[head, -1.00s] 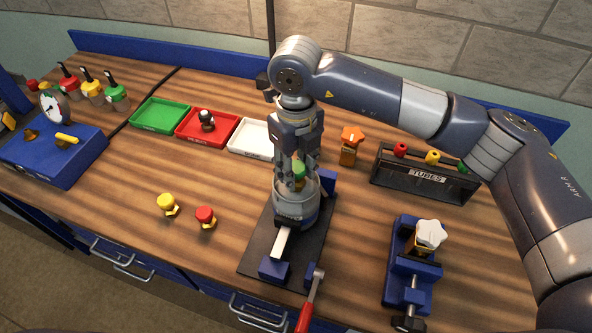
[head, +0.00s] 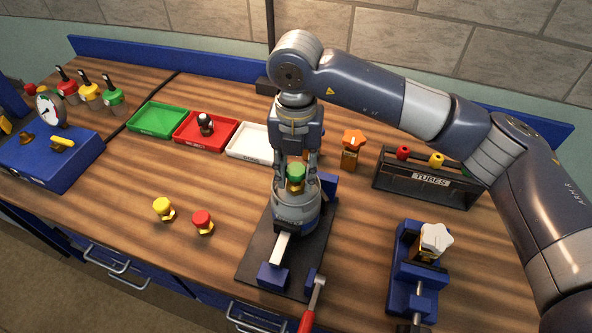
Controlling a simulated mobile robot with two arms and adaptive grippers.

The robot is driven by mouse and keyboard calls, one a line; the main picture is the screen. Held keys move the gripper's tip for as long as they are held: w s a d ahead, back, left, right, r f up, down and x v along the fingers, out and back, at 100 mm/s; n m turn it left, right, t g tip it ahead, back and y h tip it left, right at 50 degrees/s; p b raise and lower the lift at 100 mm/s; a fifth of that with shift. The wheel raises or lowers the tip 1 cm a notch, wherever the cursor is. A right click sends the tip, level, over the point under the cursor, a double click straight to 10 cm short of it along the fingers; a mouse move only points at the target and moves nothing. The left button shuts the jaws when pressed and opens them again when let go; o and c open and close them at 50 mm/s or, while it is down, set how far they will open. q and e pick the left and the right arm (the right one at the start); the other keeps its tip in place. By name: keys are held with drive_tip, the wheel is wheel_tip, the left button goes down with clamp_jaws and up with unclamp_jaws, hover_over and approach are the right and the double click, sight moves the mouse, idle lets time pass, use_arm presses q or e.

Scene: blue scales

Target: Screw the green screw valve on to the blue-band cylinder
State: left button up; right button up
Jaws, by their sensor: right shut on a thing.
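The green screw valve (head: 296,171) is on top of the grey cylinder (head: 296,207), upright at its neck. The cylinder stands in a dark fixture on the workbench; a blue band shows low on its side (head: 309,222). My right gripper (head: 296,172) points straight down over the cylinder, with its fingers on both sides of the green valve and shut on it. How far the valve is seated on the neck cannot be told. My left gripper is not in view.
The fixture's dark base (head: 262,247) has a red-handled lever (head: 311,303) in front. A blue vise (head: 403,281) holds a white-knobbed valve (head: 435,238) at right. Yellow (head: 162,206) and red (head: 202,219) valves stand at left. The TUBES rack (head: 428,184) is behind right.

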drive_tip(key=o, duration=1.2)
